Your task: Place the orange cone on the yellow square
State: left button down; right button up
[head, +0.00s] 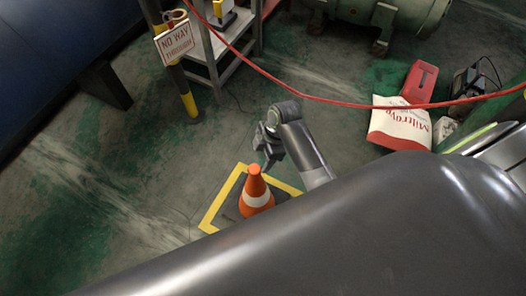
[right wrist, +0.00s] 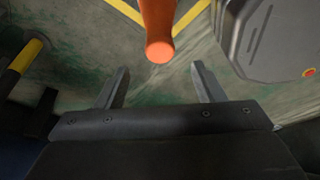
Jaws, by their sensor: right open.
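The orange cone (head: 257,187) with a white band stands upright inside the yellow square (head: 210,212) outlined on the floor in the head view. Part of its base and of the square is hidden behind my own body. My right gripper (head: 268,150) is just behind the cone's tip and apart from it. In the right wrist view the gripper (right wrist: 160,88) is open, with its two fingers spread and nothing between them. The cone's rounded orange top (right wrist: 160,48) shows just beyond the fingers. Yellow lines (right wrist: 190,17) show on both sides of it. My left gripper is not in view.
A red hose (head: 300,97) hangs across the scene. A yellow-black post (head: 186,95) with a "no way through" sign (head: 175,43) and a metal shelf (head: 213,75) stand at the back. A white-red bag (head: 400,124) lies at right. The floor left of the square is clear.

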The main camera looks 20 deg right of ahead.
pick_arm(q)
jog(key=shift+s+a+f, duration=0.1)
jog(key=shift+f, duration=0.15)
pick_arm(e)
jog(key=shift+r, duration=0.25)
jog(key=s+d+f+m+h, duration=0.1)
jog(key=s+d+f+m, duration=0.2)
jog(key=s+m, duration=0.3)
jog(key=s+d+f+m+h, duration=0.1)
jog(key=s+d+f+m, duration=0.3)
jog(key=s, duration=0.5)
jog(key=s+d+f+m+h, duration=0.1)
jog(key=s+d+f+m, duration=0.3)
jog(key=s+f+m, duration=0.2)
jog(key=s+m, duration=0.2)
jog(key=shift+s+t+h, duration=0.3)
pick_arm(q)
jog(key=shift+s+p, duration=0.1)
jog(key=shift+p, duration=0.45)
pick_arm(e)
jog(key=shift+s, duration=0.1)
